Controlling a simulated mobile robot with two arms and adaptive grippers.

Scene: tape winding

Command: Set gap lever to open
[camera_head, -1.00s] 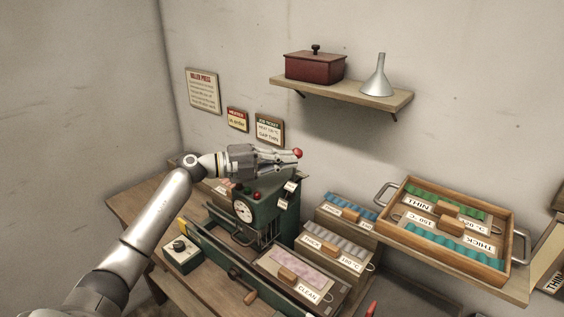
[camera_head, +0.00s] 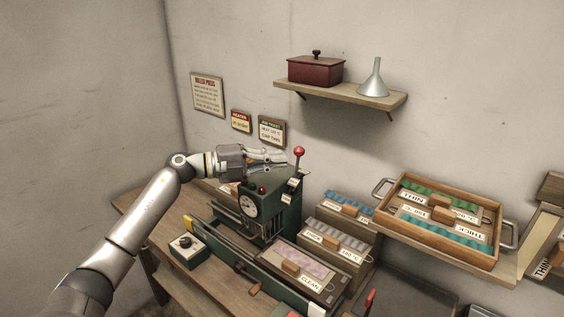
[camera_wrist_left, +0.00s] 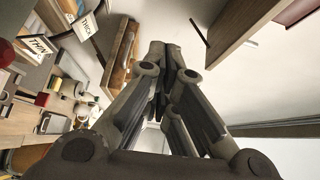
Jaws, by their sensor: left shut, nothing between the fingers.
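The gap lever (camera_head: 298,158) has a red ball knob and a short metal stem, and it rises at the right end of the green roller press (camera_head: 257,211). My left gripper (camera_head: 285,158) is shut and empty, pointing right above the press, with its fingertips close beside the lever's stem just under the knob. I cannot tell whether they touch. Small white labels (camera_head: 287,197) hang on the press below the lever; their words are too small to read. My right gripper is not in view.
Plates with wooden handles (camera_head: 291,267) lie in front of and right of the press. A wooden tray (camera_head: 400,232) with rollers stands to the right. A shelf (camera_head: 345,94) with a red box (camera_head: 316,69) and a funnel (camera_head: 374,78) hangs above. A control box (camera_head: 187,250) sits at left.

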